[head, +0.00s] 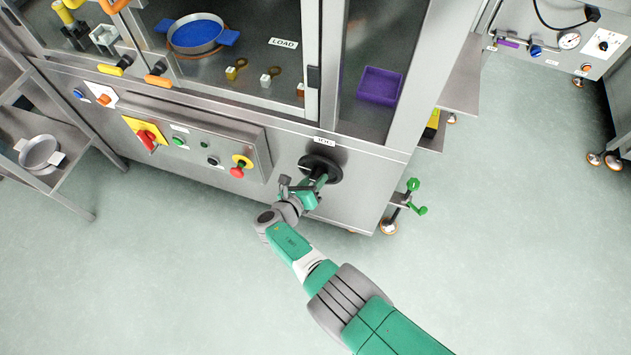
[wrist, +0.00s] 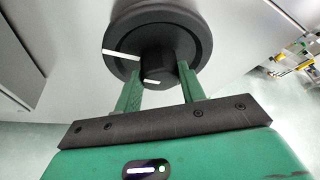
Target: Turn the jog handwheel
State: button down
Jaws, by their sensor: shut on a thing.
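The jog handwheel (head: 308,163) is a black disc on the lower right of the machine's steel front, under a small white label that seems to read JOG. In the wrist view the handwheel (wrist: 152,28) fills the top middle, with a dark central knob (wrist: 157,62) standing out from it. A white mark shows on the disc's left side and another on the knob's lower edge. My gripper (head: 317,178) reaches the wheel from the front. In the wrist view my gripper (wrist: 160,74) has its two green fingers on either side of the knob, shut on it.
A control panel (head: 199,140) with a red switch and buttons lies left of the wheel. A green-handled valve (head: 412,196) sticks out at the machine's lower right corner. A cart with a pan (head: 40,152) stands at the left. The floor in front is clear.

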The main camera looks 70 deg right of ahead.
dwell(0.3)
jog(key=c, duration=0.8)
grip_release()
jog(key=shift+c, duration=0.2)
jog(key=p+v, duration=0.4)
jog(key=v, duration=0.3)
jog(key=shift+a, duration=0.35)
jog(key=shift+w+r, duration=0.1)
jog(key=shift+r, duration=0.05)
